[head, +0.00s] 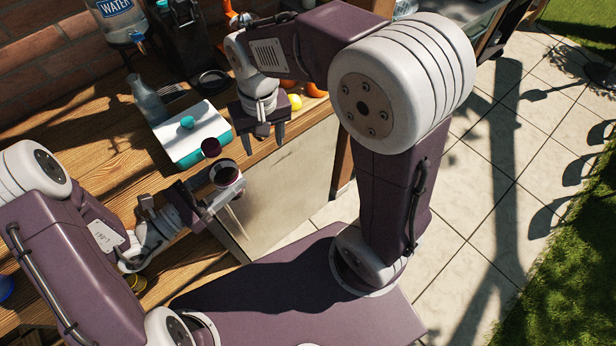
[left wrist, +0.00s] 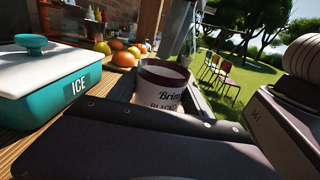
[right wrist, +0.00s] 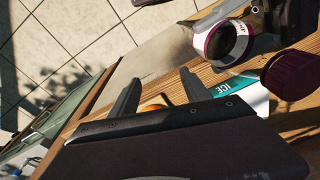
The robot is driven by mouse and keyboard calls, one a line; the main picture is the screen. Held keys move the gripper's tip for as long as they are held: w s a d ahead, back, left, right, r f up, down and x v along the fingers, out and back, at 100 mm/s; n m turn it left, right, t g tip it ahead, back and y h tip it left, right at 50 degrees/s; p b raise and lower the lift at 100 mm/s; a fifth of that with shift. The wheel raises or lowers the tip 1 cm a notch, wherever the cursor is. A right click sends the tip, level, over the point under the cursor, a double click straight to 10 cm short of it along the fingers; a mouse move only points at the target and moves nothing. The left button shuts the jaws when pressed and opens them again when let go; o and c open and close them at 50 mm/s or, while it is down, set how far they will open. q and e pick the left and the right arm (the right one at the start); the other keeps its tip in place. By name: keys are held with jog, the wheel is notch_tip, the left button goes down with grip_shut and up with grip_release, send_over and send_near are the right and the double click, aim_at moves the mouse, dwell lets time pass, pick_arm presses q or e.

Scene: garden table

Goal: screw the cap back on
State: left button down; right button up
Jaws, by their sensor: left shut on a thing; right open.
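The jar (head: 227,174), with a maroon rim and a cream label, is held by my left gripper (head: 212,200), which is shut on it near the table's front edge. Its open mouth shows in the right wrist view (right wrist: 215,42), and its label shows in the left wrist view (left wrist: 162,95). What the cap rests on is unclear. My right gripper (head: 261,137) is open and empty, right of the cap.
A teal ice box (head: 206,153) with a white lid stands behind the jar on the wooden table (head: 95,125). A glass bottle (head: 148,101) and a water jug (head: 120,22) stand farther back. Fruit (head: 314,90) lies behind my right gripper. The table's front edge is close.

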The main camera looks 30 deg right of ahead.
jog(key=s+d+f, duration=0.7)
jog(key=s+f, duration=0.2)
jog(key=shift+f, duration=0.35)
pick_arm(q)
jog(key=shift+a, duration=0.1)
